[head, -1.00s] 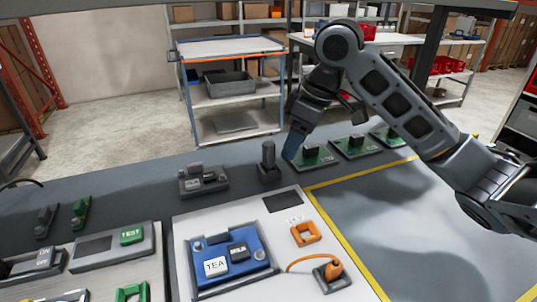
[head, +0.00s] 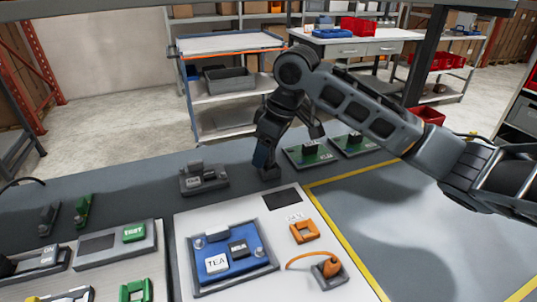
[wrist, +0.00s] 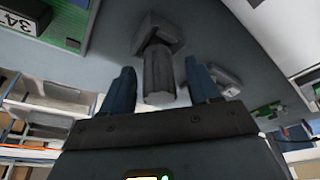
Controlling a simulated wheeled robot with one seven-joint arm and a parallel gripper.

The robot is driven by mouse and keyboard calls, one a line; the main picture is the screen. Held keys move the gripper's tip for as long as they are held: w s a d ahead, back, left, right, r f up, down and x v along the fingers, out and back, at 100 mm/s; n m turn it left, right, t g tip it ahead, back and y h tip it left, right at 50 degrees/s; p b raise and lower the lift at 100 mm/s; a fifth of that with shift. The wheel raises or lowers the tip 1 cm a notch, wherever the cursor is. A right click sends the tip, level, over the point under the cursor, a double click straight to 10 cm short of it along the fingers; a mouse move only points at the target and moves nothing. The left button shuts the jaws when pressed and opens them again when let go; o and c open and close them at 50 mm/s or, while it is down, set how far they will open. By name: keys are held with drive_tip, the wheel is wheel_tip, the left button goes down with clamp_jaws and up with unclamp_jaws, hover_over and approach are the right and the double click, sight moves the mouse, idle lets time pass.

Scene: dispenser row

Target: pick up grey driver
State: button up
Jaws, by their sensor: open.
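The grey driver (wrist: 158,75) stands in a dark grey block-like holder (wrist: 157,35) in the wrist view. In the head view the holder (head: 269,174) shows low under my gripper (head: 263,158), which hides most of the driver. In the wrist view my gripper (wrist: 158,64) is open, with one blue fingertip on each side of the driver's shaft. Gaps show between the shaft and both fingers, so nothing is gripped.
A grey labelled device (head: 204,179) stands left of the holder, and green boards (head: 309,153) lie to its right. In front is a blue tray (head: 258,250) with labelled blocks, beside an orange square ring (head: 304,231). The yellow-edged grey area (head: 400,210) is clear.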

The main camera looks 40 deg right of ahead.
drive_tip(key=shift+c, duration=0.3)
drive_tip(key=c, duration=1)
drive_tip(key=shift+r, duration=0.15)
